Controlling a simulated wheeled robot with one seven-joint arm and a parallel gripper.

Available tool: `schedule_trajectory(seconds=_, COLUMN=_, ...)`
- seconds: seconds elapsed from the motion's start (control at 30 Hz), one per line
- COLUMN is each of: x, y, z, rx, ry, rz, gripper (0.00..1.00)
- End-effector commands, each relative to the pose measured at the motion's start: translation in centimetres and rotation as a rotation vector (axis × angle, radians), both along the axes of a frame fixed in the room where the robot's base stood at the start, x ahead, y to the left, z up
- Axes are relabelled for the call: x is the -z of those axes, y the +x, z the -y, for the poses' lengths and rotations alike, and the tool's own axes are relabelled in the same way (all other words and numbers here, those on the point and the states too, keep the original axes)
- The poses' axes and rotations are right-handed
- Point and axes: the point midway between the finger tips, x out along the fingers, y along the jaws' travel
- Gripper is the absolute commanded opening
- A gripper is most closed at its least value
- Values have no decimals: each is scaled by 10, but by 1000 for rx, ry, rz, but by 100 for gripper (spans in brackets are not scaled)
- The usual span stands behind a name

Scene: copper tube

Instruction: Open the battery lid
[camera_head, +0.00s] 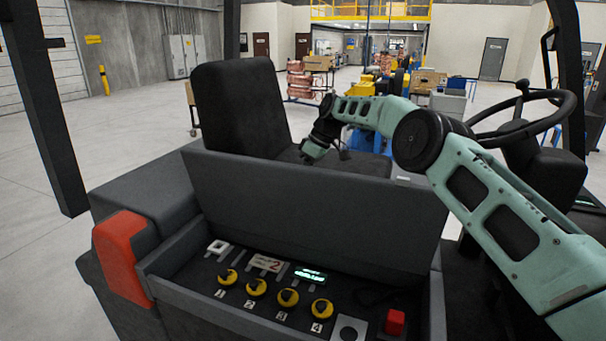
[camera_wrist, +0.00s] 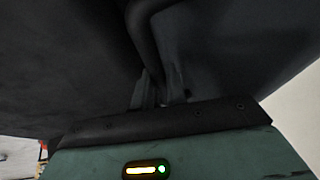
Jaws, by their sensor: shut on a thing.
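The battery lid (camera_head: 320,205) is a dark grey panel. In the head view it stands raised and tilted up at the back of an open compartment, in front of the seat. My gripper (camera_head: 313,156) is behind the lid's upper edge, and its fingertips are mostly hidden there. In the wrist view my gripper (camera_wrist: 163,98) is shut on a dark curved handle (camera_wrist: 148,45), which runs up between the fingers. Dark surfaces fill most of that view, and their exact edges are hard to tell.
The open compartment holds several yellow knobs (camera_head: 289,297), a red button (camera_head: 395,321) and a lit display (camera_head: 310,275). A red corner piece (camera_head: 122,252) is at the left. The black seat (camera_head: 240,105) and steering wheel (camera_head: 525,115) stand behind, near my arm.

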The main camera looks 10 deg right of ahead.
Motion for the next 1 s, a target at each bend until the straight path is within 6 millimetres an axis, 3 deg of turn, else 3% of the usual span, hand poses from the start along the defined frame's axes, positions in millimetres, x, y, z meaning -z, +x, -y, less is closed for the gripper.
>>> schedule_trajectory(seconds=0.03, x=16, y=-4, z=6, rx=-2, ry=-18, rz=-24, gripper=0)
schedule_trajectory(seconds=0.07, x=16, y=-4, z=6, rx=-2, ry=-18, rz=-23, gripper=23)
schedule_trajectory(seconds=0.1, x=16, y=-3, z=6, rx=-2, ry=-17, rz=-23, gripper=34)
schedule_trajectory(seconds=0.13, x=15, y=-3, z=5, rx=-1, ry=-15, rz=-22, gripper=36)
schedule_trajectory(seconds=0.57, x=-2, y=-2, z=8, rx=-1, ry=-8, rz=-10, gripper=36)
schedule_trajectory(seconds=1.0, x=-84, y=-9, z=44, rx=0, ry=-10, rz=-13, gripper=36)
